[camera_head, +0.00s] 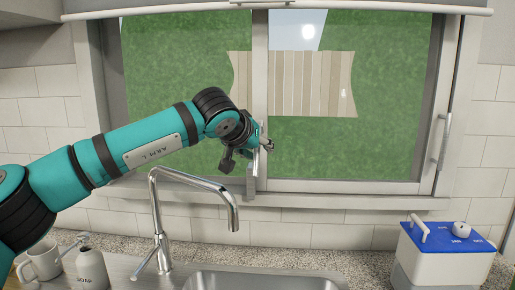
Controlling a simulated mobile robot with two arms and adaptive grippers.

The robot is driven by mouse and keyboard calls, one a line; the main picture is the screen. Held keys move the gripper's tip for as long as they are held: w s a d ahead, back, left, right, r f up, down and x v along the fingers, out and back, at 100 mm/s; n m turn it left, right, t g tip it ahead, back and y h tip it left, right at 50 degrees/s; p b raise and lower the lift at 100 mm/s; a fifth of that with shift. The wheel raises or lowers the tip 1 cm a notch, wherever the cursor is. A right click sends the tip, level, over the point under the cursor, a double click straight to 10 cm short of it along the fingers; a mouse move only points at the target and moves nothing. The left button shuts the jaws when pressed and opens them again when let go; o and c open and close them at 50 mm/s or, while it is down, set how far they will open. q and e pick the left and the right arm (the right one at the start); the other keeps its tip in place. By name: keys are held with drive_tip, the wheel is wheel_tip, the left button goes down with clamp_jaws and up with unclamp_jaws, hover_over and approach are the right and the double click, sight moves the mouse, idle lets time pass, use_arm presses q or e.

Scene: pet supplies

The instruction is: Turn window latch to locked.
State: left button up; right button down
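The window (350,186) has a white frame and two panes, with a pale upright divider between them. A grey upright piece (251,181) low on the divider may be the window latch; my gripper partly covers this area, and I cannot tell its lock position. My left gripper (257,146) is in front of the divider, just above that piece. Its fingers are small and overlap the frame, so I cannot tell whether they are open, shut or touching the latch. A pale upright handle (440,147) is on the window's right side. My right gripper is out of view.
A chrome faucet (160,212) rises below my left arm, by a steel sink (265,279). A mug (39,262) and soap bottle (87,266) stand at lower left. A blue-topped white box (446,250) stands at lower right.

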use_arm(q)
drive_tip(key=v, duration=1.2)
drive_tip(key=shift+c, duration=0.2)
